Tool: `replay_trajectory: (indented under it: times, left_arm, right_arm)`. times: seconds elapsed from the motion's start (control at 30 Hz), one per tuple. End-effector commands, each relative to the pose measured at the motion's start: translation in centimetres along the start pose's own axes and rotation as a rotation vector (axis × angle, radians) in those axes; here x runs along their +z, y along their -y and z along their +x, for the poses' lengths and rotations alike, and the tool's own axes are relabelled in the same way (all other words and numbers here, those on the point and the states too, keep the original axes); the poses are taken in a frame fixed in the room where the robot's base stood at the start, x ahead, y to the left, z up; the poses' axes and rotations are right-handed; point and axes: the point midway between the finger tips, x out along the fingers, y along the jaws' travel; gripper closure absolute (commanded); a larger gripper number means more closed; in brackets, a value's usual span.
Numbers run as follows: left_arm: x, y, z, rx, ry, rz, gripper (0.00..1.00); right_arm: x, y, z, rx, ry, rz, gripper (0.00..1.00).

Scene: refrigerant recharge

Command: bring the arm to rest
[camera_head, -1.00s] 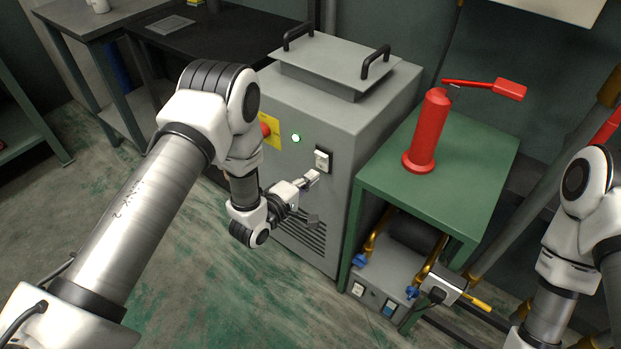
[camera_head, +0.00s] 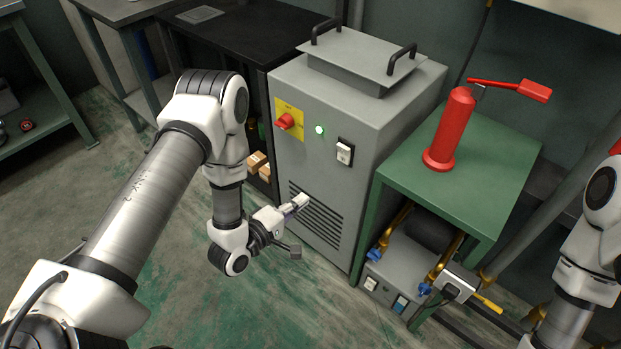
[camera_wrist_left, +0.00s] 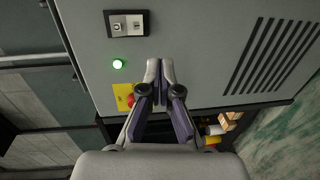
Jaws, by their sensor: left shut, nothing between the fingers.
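My left gripper (camera_head: 300,201) is shut and empty in front of the grey cabinet (camera_head: 390,110), at the height of its vent slots (camera_head: 318,215). In the left wrist view its two fingers (camera_wrist_left: 160,72) are together, with the cabinet front (camera_wrist_left: 200,45) behind them. The rocker switch (camera_head: 345,152), the lit green lamp (camera_head: 319,130) and the red knob (camera_head: 285,122) on a yellow plate are above the gripper, clear of it. My right arm shows at the right edge, but its gripper is not visible.
A green stand (camera_head: 470,205) with a red cylinder and lever (camera_head: 455,130) is right of the cabinet. Below it is a grey unit (camera_head: 395,275) with brass pipes and blue valves. A black table (camera_head: 235,35) stands at the back left. The green floor (camera_head: 180,285) is open at front.

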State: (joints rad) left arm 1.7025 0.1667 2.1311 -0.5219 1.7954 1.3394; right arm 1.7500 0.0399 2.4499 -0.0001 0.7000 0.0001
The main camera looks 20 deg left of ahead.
Motion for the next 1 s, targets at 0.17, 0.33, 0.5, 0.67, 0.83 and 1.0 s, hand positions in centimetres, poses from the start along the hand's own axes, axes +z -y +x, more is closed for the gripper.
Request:
replay_trajectory:
  times: [0.17, 0.33, 0.5, 0.67, 0.83, 1.0]
  left_arm:
    - [0.0, -0.1, 0.1, 0.001, 0.000, 0.000, 1.00]
    - [2.2, 2.0, -1.4, -0.173, 0.010, 0.059, 1.00]
    - [3.5, 10.3, -9.1, -0.715, 0.127, 0.449, 1.00]
    - [4.6, 14.2, -17.7, -1.085, 0.407, 0.718, 1.00]
    - [5.7, 15.6, -24.2, -1.264, 0.782, 0.906, 1.00]
    - [5.8, 9.8, -25.2, -1.246, 0.844, 0.959, 1.00]
  right_arm:
    - [0.0, 0.0, 0.0, 0.000, 0.000, 0.000, 0.60]
    - [0.0, 0.0, 0.0, 0.000, 0.000, 0.000, 0.60]
    - [0.0, 0.0, 0.0, 0.000, 0.000, 0.000, 0.60]
    - [0.0, 0.0, 0.0, 0.000, 0.000, 0.000, 0.60]
    - [0.0, 0.0, 0.0, 0.000, 0.000, 0.000, 0.60]
    - [-0.1, 0.0, -6.0, 0.000, -0.001, 0.000, 0.60]
